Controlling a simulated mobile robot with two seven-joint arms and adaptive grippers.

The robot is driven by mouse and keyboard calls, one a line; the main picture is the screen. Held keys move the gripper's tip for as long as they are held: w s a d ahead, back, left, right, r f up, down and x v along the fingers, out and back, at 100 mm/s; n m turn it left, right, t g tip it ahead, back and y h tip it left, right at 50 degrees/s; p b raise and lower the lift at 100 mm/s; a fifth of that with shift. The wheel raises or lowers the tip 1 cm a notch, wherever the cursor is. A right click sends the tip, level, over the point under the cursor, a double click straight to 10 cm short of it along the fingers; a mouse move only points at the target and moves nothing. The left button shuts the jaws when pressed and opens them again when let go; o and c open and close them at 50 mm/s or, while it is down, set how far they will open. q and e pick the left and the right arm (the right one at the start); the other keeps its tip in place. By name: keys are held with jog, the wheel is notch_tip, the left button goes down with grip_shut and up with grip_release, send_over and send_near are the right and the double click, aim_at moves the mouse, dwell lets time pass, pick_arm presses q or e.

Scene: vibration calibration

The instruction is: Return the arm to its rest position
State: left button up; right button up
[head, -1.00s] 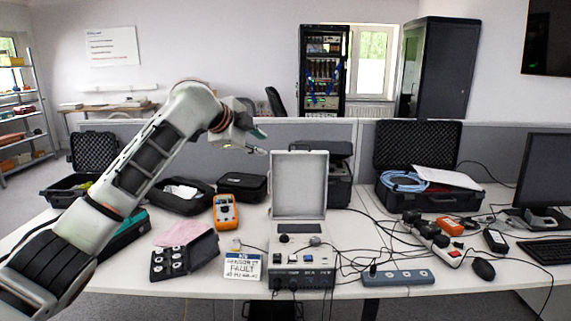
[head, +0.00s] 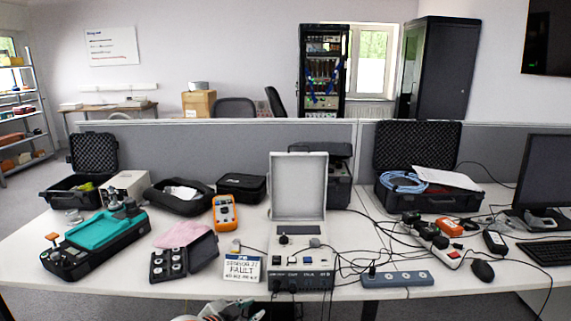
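Part of my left arm and gripper (head: 236,310) shows at the bottom edge of the head view, below the front edge of the table. My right gripper is not in view. On the table, the calibration unit (head: 298,186) stands with its lid up at the centre. A teal and black device (head: 106,230) lies at the left, clear of my arm.
An open black box with round sensors (head: 168,265), a pink cloth (head: 181,234) and an orange multimeter (head: 225,213) lie left of centre. A power strip (head: 397,278), cables and a mouse (head: 482,270) fill the right side. The air above the table is free.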

pick_arm(q)
jog(key=s+a+f+n+y, duration=0.1)
jog(key=s+a+f+n, duration=0.1)
jog(key=s, duration=0.9)
jog(key=s+a+f+n+y, duration=0.1)
jog(key=s+a+f, duration=0.4)
jog(key=s, duration=0.6)
jog(key=s+a+f+n+y, duration=0.1)
jog(key=s+a+f+n, duration=0.2)
jog(key=s+f, duration=0.4)
jog(key=s, duration=0.4)
jog(key=shift+a+f+n+p, duration=0.25)
jog(key=shift+a+n+p, duration=0.1)
jog(key=shift+a+n, duration=0.05)
